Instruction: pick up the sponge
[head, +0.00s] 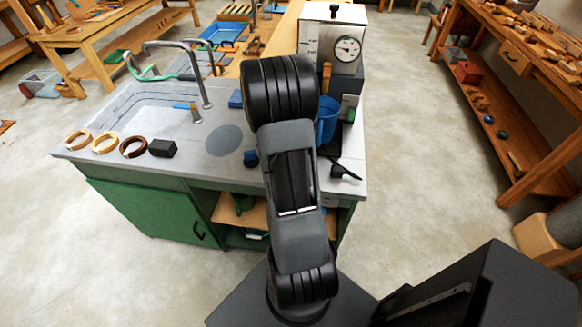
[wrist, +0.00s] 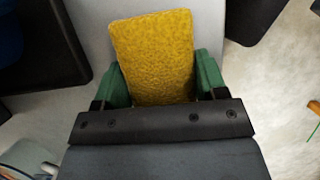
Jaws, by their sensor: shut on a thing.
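A yellow, rough-textured sponge (wrist: 153,55) shows in the wrist view, standing out beyond the jaws. My gripper (wrist: 160,80) has its green fingers on the sponge's left and right sides and is shut on it. In the wrist view a pale grey surface lies behind the sponge. I cannot tell how far the sponge is above it. In the head view my arm covers the middle of the picture, and neither the gripper fingers nor the sponge can be made out.
The grey counter (head: 190,160) has a sink (head: 150,105) with a curved tap. Several rings (head: 105,144) and a black block (head: 162,148) line its front left edge. A blue jug (head: 327,120) and a white box with a dial (head: 330,45) stand right of my arm.

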